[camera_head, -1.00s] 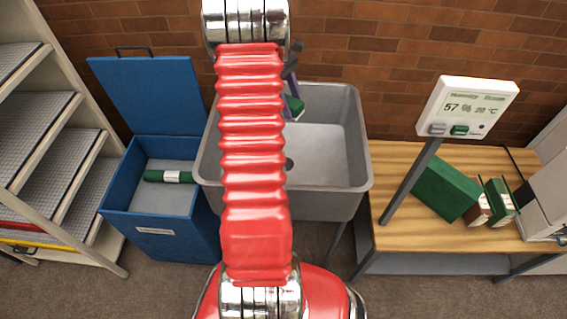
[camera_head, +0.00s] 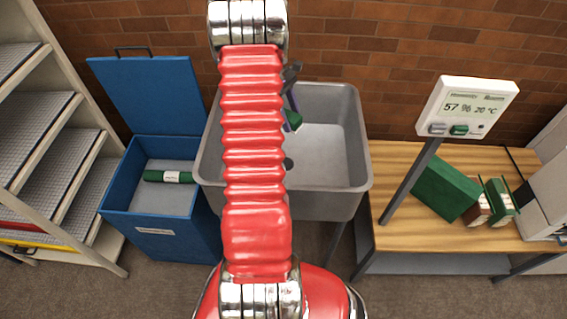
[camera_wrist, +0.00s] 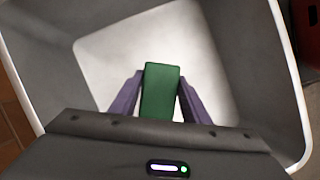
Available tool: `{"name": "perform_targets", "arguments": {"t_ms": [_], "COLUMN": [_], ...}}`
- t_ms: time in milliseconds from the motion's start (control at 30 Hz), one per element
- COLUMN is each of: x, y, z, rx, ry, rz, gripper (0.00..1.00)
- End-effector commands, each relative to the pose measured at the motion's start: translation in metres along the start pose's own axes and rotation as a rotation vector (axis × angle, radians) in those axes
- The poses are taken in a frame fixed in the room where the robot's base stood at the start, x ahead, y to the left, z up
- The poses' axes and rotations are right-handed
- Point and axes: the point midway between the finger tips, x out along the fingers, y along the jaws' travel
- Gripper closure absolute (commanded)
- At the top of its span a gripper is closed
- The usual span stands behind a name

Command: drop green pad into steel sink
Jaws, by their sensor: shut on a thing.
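The green pad (camera_wrist: 160,92) is held between the two purple fingers of my gripper (camera_wrist: 158,98) in the wrist view. The steel sink (camera_wrist: 222,50) spreads out below it, with its pale floor and walls around the pad. In the head view the grey sink (camera_head: 330,155) stands at the centre against the brick wall. My red arm hides its left part. A small part of the green pad (camera_head: 293,121) and my gripper (camera_head: 289,100) show just right of the arm, over the sink's back left area.
A blue box (camera_head: 160,215) with its lid up stands left of the sink, holding a green roll (camera_head: 168,177). A wooden table (camera_head: 400,225) on the right bears green boxes (camera_head: 446,188) and a display on a post (camera_head: 466,108). Shelves (camera_head: 60,160) stand far left.

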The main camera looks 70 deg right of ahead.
Motion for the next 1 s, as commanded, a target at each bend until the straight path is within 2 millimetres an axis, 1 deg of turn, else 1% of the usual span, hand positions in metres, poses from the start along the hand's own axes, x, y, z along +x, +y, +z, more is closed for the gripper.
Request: {"name": "perform_targets", "arguments": {"t_ms": [133,167,467,767,867,1000], "x": [0.000,0.000,0.000,-0.002,-0.006,-0.022], "y": [0.000,0.000,0.000,0.000,0.000,0.000], "z": [0.000,0.000,0.000,0.000,0.000,-0.001], "rx": [0.000,0.000,-0.001,-0.001,-0.001,0.000], "ry": [0.000,0.000,0.000,0.000,-0.001,0.001], "rz": [0.000,0.000,0.000,0.000,0.000,0.002], "gripper": [0.79,0.57,0.36,0.36,0.36,0.36]}}
